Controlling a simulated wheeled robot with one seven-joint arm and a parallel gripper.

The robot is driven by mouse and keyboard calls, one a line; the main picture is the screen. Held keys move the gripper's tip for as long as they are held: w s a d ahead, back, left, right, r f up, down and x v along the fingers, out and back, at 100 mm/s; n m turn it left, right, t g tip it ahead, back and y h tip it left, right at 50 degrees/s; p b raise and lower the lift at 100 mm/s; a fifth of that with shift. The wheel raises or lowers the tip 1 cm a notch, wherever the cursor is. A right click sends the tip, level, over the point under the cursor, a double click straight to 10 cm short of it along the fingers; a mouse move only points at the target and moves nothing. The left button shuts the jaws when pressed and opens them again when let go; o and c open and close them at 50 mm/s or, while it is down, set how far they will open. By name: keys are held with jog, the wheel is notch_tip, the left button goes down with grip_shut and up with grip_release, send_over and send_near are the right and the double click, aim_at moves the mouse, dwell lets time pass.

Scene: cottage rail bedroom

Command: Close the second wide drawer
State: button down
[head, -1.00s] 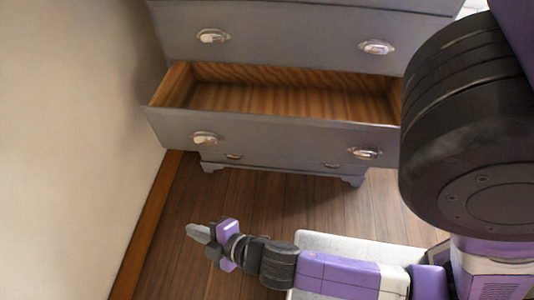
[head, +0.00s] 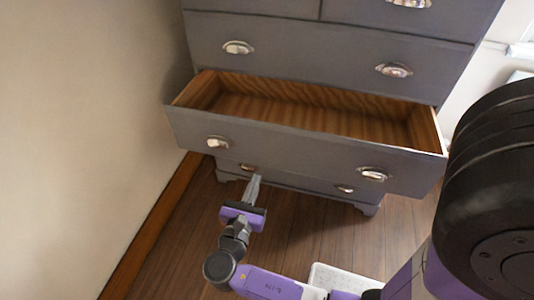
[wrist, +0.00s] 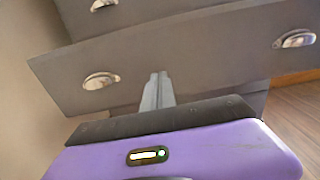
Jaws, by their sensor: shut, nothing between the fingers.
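The second wide drawer (head: 285,147) of the grey dresser is pulled out, and its empty wooden inside shows. Its front carries two silver cup handles, the left one (head: 217,142) and the right one (head: 374,174). My gripper (head: 257,180) is shut and empty. In the head view its tips point toward the dresser, just below the lower edge of the drawer front and between the handles. In the wrist view the shut fingers (wrist: 159,78) overlap the drawer front (wrist: 205,62). I cannot tell whether they touch it.
A shut wide drawer (head: 310,52) is above the open one. A lower drawer with two handles (head: 345,188) shows beneath it. A pale wall (head: 80,120) stands close on the left.

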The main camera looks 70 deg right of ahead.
aim_at(269, 146)
jog(key=d, duration=0.8)
jog(key=w+d+b, duration=0.1)
jog(key=d, duration=0.3)
jog(key=shift+d, duration=0.1)
jog(key=shift+d, duration=0.1)
jog(key=shift+d, duration=0.2)
jog(key=w+d+b, duration=0.2)
jog(key=d+b, duration=0.2)
jog(key=d, duration=2)
jog(key=shift+s+r, duration=0.1)
